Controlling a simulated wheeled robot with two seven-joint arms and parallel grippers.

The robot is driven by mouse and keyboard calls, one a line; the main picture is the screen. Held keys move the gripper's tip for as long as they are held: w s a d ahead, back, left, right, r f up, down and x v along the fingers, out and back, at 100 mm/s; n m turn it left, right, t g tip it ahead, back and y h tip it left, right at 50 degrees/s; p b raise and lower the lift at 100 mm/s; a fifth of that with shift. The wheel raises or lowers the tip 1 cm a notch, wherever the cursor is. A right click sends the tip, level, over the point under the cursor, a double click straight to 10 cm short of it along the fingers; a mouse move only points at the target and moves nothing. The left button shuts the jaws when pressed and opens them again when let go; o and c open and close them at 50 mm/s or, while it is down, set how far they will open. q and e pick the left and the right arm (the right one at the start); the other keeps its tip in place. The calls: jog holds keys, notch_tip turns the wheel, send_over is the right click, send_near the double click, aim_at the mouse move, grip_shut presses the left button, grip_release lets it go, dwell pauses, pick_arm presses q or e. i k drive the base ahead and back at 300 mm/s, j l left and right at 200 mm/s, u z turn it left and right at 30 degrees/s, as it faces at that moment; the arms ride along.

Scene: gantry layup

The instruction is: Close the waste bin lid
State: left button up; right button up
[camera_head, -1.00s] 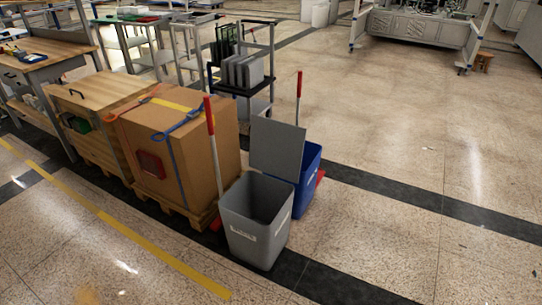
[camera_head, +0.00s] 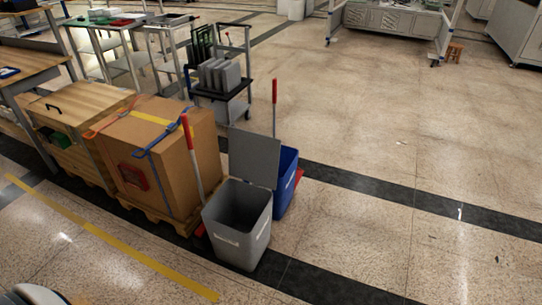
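The grey waste bin (camera_head: 238,240) stands on the floor a little left of the picture's middle, with its dark inside showing. Its grey flat lid (camera_head: 254,158) stands raised at the bin's back edge, so the bin is open. The lid partly hides a blue bin (camera_head: 286,180) behind it. Neither of my grippers shows clearly. A small rounded grey part, which looks like mine, is cut off at the bottom left corner.
A strapped cardboard box (camera_head: 165,155) on a pallet stands left of the bin. A red-handled pole (camera_head: 190,150) rises between them. A trolley (camera_head: 222,85) stands behind. The floor (camera_head: 400,170) to the right is clear. A yellow line (camera_head: 120,245) crosses the floor in front.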

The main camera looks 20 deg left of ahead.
aim_at(253, 157)
jog(key=i, duration=1.35)
jog(key=i+l, duration=0.1)
jog(key=i, duration=1.25)
jog(key=i+u, duration=0.1)
jog(key=i, duration=1.3)
jog(key=u, duration=0.45)
jog(key=i+u, duration=0.1)
jog(key=u, duration=0.35)
jog(key=l+u, duration=0.1)
jog(key=u, duration=0.35)
jog(key=i+l+u, duration=0.1)
jog(key=u, duration=0.75)
